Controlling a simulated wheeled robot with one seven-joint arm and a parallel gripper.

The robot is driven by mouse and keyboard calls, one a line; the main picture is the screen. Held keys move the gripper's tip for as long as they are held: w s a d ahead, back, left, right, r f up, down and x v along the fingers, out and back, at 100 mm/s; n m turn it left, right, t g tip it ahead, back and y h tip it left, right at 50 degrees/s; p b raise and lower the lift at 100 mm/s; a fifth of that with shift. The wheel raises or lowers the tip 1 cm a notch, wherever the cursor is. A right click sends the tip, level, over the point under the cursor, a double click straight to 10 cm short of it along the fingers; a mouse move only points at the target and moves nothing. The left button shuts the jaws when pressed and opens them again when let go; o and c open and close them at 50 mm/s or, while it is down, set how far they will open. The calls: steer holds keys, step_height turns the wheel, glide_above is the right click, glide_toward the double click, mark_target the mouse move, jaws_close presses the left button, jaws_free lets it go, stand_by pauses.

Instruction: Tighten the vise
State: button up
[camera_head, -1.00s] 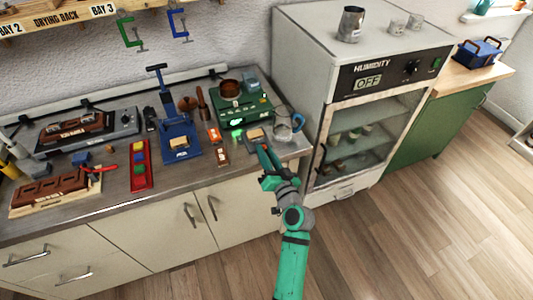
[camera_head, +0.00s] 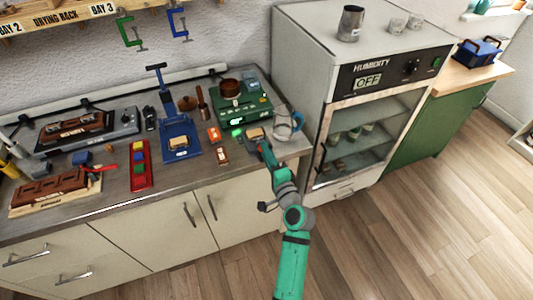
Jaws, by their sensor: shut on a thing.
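A small grey vise (camera_head: 248,142) with a tan block (camera_head: 256,133) on it stands at the right part of the bench, in front of the green machine. My gripper (camera_head: 262,146) is at the front right of this vise, with its fingers pointing toward the back. It is shut on what looks like the vise's handle. The handle itself is hidden by the fingers, and the contact is too small to make out. I cannot tell how firmly the vise's jaws press on the block.
A glass jug (camera_head: 288,124) stands close to the right of my gripper. The green machine (camera_head: 245,108) is behind, and a blue press (camera_head: 180,146) stands to the left. Small orange items (camera_head: 214,134) lie between. The humidity cabinet (camera_head: 385,110) is at the right.

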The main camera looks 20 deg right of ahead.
steer(key=m, duration=0.6)
steer(key=shift+w+a+f, duration=0.1)
steer(key=shift+f, duration=0.05)
steer(key=shift+d+m, duration=0.2)
steer(key=shift+m, duration=0.9)
steer(key=shift+a+f+m, duration=0.1)
steer(key=shift+a+m, duration=0.05)
steer(key=shift+m, duration=0.95)
steer(key=shift+a+f+m, duration=0.1)
steer(key=shift+m, duration=1)
steer(key=o, duration=1.1)
steer(key=shift+r, duration=0.1)
steer(key=shift+c, duration=0.2)
steer(key=shift+s+d, duration=0.15)
steer(key=shift+s, duration=0.1)
steer(key=s, duration=1)
steer(key=shift+s, duration=0.25)
